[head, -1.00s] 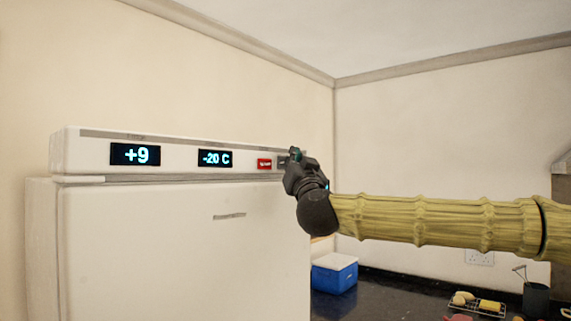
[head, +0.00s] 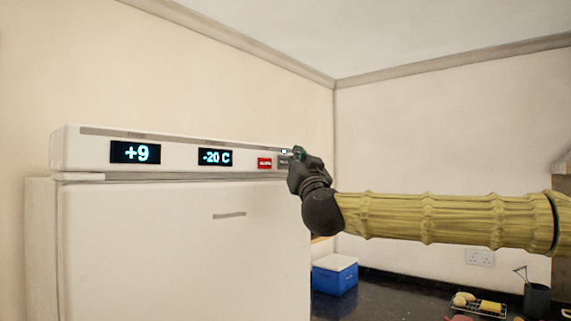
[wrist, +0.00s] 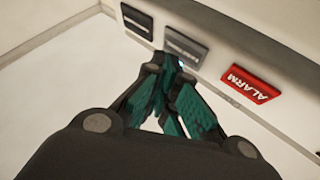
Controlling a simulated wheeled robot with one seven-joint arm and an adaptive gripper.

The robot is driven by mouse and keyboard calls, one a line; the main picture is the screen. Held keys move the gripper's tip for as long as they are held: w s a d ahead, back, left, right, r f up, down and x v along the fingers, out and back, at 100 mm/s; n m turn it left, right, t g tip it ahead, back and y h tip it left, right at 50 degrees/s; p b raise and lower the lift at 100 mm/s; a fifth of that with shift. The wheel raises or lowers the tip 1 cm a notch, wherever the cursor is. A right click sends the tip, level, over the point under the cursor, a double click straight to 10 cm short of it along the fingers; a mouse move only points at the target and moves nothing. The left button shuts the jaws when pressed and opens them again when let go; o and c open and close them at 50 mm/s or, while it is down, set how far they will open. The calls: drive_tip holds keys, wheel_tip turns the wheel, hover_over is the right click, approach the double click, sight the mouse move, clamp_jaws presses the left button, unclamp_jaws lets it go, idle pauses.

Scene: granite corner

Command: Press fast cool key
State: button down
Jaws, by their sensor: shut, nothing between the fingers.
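The fridge's control strip (head: 185,160) carries a red ALARM key (head: 264,163) and a grey key (head: 284,161) right of it. In the wrist view the red key (wrist: 250,84), the grey key (wrist: 186,45) and a darker key (wrist: 137,20) stand in a row. The labels on the last two are too blurred to read, so I cannot tell which is fast cool. My gripper (head: 298,154) is shut and empty, at the strip's right end, hiding the darker key in the head view. In the wrist view its fingertips (wrist: 167,67) are close to the grey key; contact is unclear.
Two displays read +9 (head: 135,152) and -20 C (head: 215,157). A small pale spot (head: 284,151) shows above the grey key. The counter (head: 385,290) at lower right holds a blue cool box (head: 334,278) and a wire rack (head: 480,307).

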drive_tip(key=s+d+b, duration=0.1)
drive_tip(key=s+d, duration=0.2)
drive_tip(key=d, duration=0.2)
drive_tip(key=shift+s+b, duration=0.25)
drive_tip(key=shift+b, duration=0.15)
drive_tip(key=shift+a, duration=0.1)
idle(0.3)
